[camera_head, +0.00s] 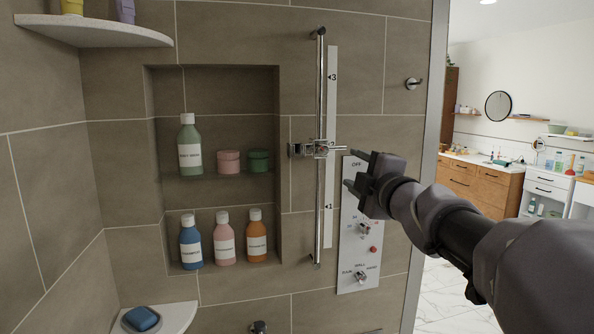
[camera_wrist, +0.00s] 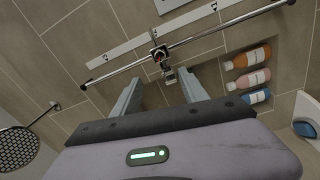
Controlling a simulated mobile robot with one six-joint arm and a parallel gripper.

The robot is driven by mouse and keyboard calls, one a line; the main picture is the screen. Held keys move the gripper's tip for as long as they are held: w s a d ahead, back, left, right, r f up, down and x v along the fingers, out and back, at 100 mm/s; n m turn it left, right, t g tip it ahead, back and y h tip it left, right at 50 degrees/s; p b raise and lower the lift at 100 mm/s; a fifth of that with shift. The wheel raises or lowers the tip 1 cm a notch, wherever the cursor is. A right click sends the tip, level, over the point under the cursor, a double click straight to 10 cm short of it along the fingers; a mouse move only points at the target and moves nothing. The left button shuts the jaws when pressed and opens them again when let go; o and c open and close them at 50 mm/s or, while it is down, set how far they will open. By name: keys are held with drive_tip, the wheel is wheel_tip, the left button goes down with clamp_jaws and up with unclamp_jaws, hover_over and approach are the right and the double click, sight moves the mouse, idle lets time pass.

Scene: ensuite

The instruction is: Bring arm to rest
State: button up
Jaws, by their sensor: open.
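My arm reaches in from the right in the head view. My gripper (camera_head: 352,170) is open and empty, its two fingers pointing left toward the slider bracket (camera_head: 318,149) on the vertical shower rail (camera_head: 320,220). In the wrist view my gripper (camera_wrist: 160,92) shows its fingers spread apart, with the slider bracket (camera_wrist: 160,54) beyond and between them. No contact with the bracket shows. The control panel (camera_head: 360,255) on the wall is partly hidden behind my gripper.
A wall niche left of the rail holds several bottles, such as a green one (camera_head: 189,150), and jars. A corner shelf (camera_head: 90,32) is at upper left; a lower ledge holds a blue soap (camera_head: 141,318). A round shower head (camera_wrist: 18,147) shows in the wrist view. Open floor (camera_head: 450,290) lies right.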

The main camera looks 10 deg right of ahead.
drive_tip(key=s+a+f+m+g, duration=0.4)
drive_tip(key=s+f+m, duration=0.3)
drive_tip(key=s+f, duration=0.2)
drive_tip(key=s+a+f+m+g+y, duration=0.1)
drive_tip(key=s+a+f+m+g, duration=0.3)
drive_tip(key=s+f, duration=0.6)
drive_tip(key=s+a+f+m+g, duration=0.4)
drive_tip(key=s+a+f+m, duration=0.4)
drive_tip(key=s, duration=0.7)
drive_tip(key=shift+a+f+m+g, duration=0.3)
drive_tip(key=shift+f+m, duration=0.5)
drive_tip(key=shift+f, duration=0.1)
